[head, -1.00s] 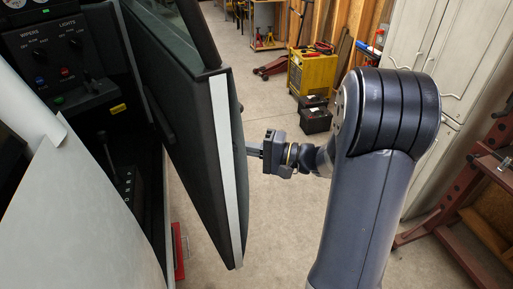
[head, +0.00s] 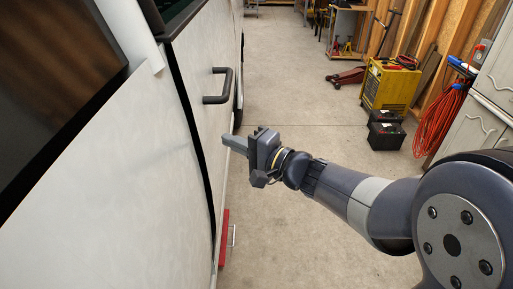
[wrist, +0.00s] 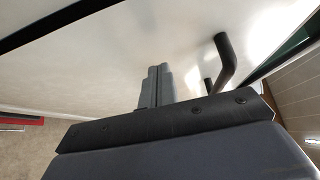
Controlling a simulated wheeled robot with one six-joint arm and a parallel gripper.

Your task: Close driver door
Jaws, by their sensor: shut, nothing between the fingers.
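The driver door (head: 205,48) is a white panel with a black bar handle (head: 218,87) on the left of the head view. It stands nearly in line with the white body side, and a dark gap runs down the near edge. I cannot tell whether it is latched. My gripper (head: 230,142) is shut and empty, with its fingertips at the door's outer face below the handle. In the wrist view the shut fingers (wrist: 156,86) point at the white door face (wrist: 110,65), the handle (wrist: 224,65) to their right. Contact is unclear.
A red object with a metal handle (head: 224,238) sits low beside the body side. A yellow machine (head: 388,85) and black boxes (head: 385,132) stand at the right, near a coiled red hose (head: 443,112) and white cabinets (head: 497,85). The floor between is clear.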

